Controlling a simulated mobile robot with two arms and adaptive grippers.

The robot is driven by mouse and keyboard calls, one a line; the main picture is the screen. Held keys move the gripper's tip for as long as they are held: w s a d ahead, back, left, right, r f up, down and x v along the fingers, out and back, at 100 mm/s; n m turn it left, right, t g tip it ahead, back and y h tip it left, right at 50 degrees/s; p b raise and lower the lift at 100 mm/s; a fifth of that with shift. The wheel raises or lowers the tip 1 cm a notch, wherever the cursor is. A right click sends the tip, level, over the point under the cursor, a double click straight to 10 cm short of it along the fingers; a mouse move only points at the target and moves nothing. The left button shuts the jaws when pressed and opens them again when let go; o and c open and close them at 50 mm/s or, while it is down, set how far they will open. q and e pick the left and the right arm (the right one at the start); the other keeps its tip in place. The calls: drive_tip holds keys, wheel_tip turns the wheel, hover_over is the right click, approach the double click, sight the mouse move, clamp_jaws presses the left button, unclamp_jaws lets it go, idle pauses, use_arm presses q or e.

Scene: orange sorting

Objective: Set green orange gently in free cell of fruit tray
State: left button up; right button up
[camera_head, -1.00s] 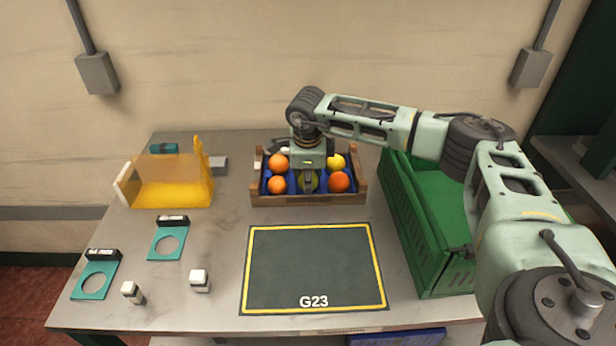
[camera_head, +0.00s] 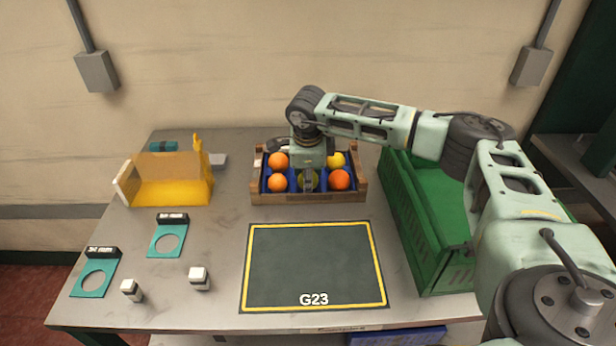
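The fruit tray (camera_head: 310,199) is a wooden crate with a blue insert, standing at the back middle of the table. Orange fruits (camera_head: 278,182) sit in its left and right cells, and a yellow one (camera_head: 336,160) sits at the back right. The green orange (camera_head: 307,182) shows in part in the front middle of the tray, behind and beside my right gripper's finger. My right gripper (camera_head: 308,184) points down into the tray's middle at the green orange. Its fingers are largely hidden, so I cannot tell whether they grip it. My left gripper is not in view.
A green crate (camera_head: 428,225) stands right of the tray, under my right arm. A dark mat marked G23 (camera_head: 312,265) lies empty in front. A yellow bin (camera_head: 170,185), teal ring gauges (camera_head: 168,240) and small white-topped blocks (camera_head: 199,278) are at left.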

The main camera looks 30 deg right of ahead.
drive_tip(key=o, duration=1.2)
drive_tip(key=shift+o, duration=0.2)
drive_tip(key=shift+w+d+r+p+v, duration=0.15)
drive_tip(key=shift+w+p+v, duration=0.1)
drive_tip(key=shift+p+v, duration=0.85)
drive_tip(key=shift+w+d+p+v, duration=0.2)
drive_tip(key=shift+p+v, duration=0.35)
drive_tip(key=shift+v, duration=0.95)
drive_tip(key=shift+w+d+r+p+v, duration=0.1)
drive_tip(key=shift+w+p+v, duration=0.2)
drive_tip(key=shift+p+v, duration=0.8)
drive_tip(key=shift+r, duration=0.1)
